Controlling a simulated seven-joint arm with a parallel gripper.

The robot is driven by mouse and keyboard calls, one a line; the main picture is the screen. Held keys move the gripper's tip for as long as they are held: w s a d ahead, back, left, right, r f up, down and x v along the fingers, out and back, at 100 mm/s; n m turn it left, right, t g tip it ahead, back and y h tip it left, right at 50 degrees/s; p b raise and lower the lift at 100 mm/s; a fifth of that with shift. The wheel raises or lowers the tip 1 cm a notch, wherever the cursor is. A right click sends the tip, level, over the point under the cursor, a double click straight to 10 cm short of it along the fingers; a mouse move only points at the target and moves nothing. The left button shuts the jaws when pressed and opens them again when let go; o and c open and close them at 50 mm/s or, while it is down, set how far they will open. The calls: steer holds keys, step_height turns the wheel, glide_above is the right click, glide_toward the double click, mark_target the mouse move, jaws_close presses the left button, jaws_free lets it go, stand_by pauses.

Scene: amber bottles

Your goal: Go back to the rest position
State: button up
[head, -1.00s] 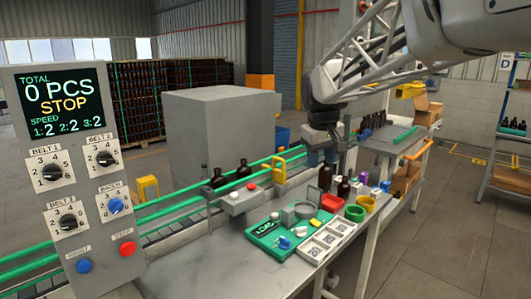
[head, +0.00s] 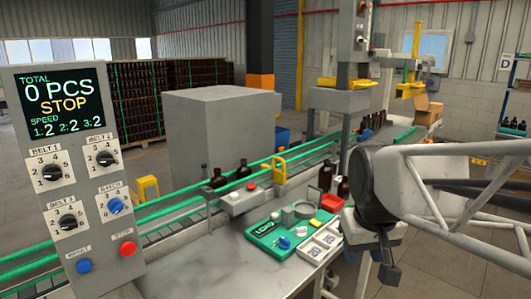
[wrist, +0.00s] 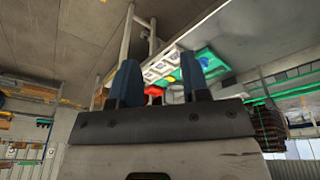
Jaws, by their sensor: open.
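My gripper (head: 388,272) hangs at the lower right of the head view, in front of the table's right side and apart from the things on it. In the wrist view its two blue fingertips (wrist: 162,82) stand apart with nothing between them. The arm covers the right part of the table in the head view, so the cups and small boxes there are hidden.
The grey table (head: 235,272) carries a green tray (head: 262,233), a white compartment tray (head: 318,247), a red bin (head: 331,203) and dark bottles (head: 325,178). A conveyor with green rails (head: 160,211) runs behind. A control panel (head: 80,170) stands left. Open floor lies right.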

steer(key=s+f+m, duration=0.1)
steer(key=s+f, duration=0.4)
steer(key=s, duration=0.4)
steer(key=shift+d+f, duration=0.25)
steer(key=shift+f, duration=0.05)
